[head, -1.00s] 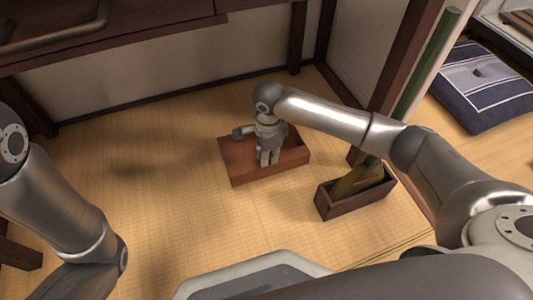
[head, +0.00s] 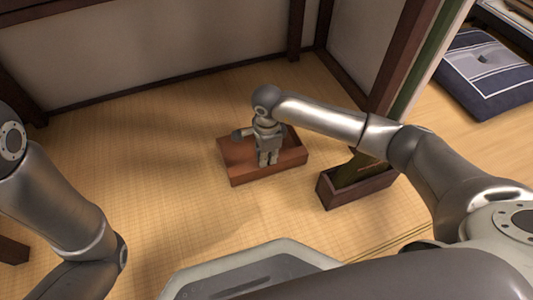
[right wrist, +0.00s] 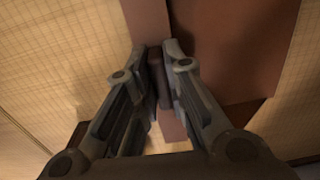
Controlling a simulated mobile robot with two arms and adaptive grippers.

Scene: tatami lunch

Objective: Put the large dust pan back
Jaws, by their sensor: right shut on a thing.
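The large dust pan (head: 239,171) is a reddish-brown, low-walled, box-like piece left of my right arm's elbow in the head view. My right gripper (head: 268,163) points down over it and hides part of its inside. In the right wrist view the two fingers (right wrist: 158,54) are closed on a dark, narrow handle-like part, with the pan's reddish-brown panel (right wrist: 235,45) beyond. I cannot tell whether the pan touches the floor. My left arm shows at the left of the head view, but its gripper is out of the picture.
A dark wooden box (head: 358,193) stands right of the pan, with a greenish-brown thing in it. Dark posts and a pale wall (head: 160,45) bound the back. A blue cushion (head: 480,90) lies at the far right. Tatami (head: 130,160) is clear left of the pan.

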